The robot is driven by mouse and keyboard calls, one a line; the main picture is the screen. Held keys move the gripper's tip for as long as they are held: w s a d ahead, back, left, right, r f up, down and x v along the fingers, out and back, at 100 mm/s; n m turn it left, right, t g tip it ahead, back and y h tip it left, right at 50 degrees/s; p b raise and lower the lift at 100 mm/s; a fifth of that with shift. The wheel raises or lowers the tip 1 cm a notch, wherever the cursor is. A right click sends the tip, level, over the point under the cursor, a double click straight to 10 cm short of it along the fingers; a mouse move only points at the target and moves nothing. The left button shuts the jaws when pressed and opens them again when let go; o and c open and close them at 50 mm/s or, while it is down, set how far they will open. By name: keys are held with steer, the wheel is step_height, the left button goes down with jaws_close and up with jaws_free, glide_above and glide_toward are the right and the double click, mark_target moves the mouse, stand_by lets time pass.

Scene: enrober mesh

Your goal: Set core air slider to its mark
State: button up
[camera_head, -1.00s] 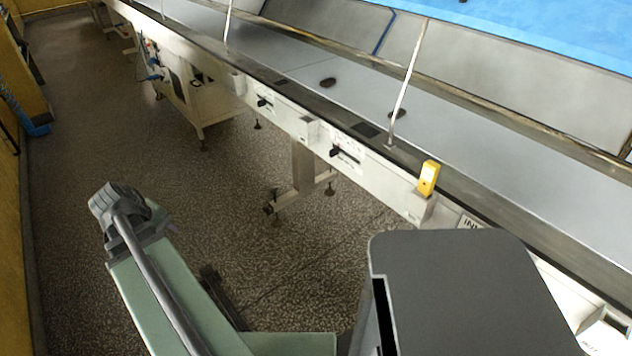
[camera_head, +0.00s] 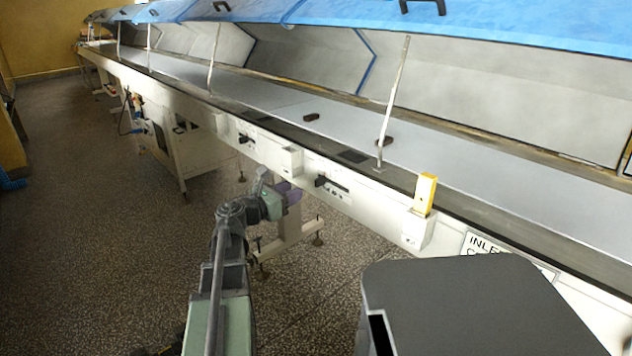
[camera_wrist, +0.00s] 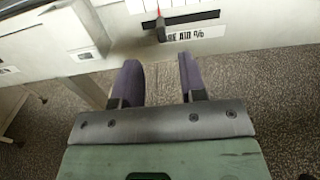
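The core air slider's black knob (camera_wrist: 161,30) is at the top of the wrist view, on a pale panel beside a partly cut-off label ending in "RE AIR %" (camera_wrist: 188,34). A thin red line (camera_wrist: 156,12) shows just above the knob; I cannot tell whether it is the mark. In the head view, this appears to be the nearer black slider knob (camera_head: 321,182) on the machine's side. My gripper (camera_wrist: 159,82) is open and empty, its two purple fingers pointing toward the panel. In the head view, my gripper (camera_head: 287,194) is left of and slightly below that knob, apart from it.
A second slider (camera_head: 244,138) sits farther along the rail. A pale box (camera_head: 288,160) protrudes between the sliders. A yellow device (camera_head: 425,194) stands on a bracket to the right. Machine legs (camera_head: 291,228) stand below. The speckled floor to the left is open.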

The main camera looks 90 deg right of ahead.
mark_target(315, 180)
steer(key=x, duration=0.9)
steer(key=shift+s+d, duration=0.2)
jaws_close()
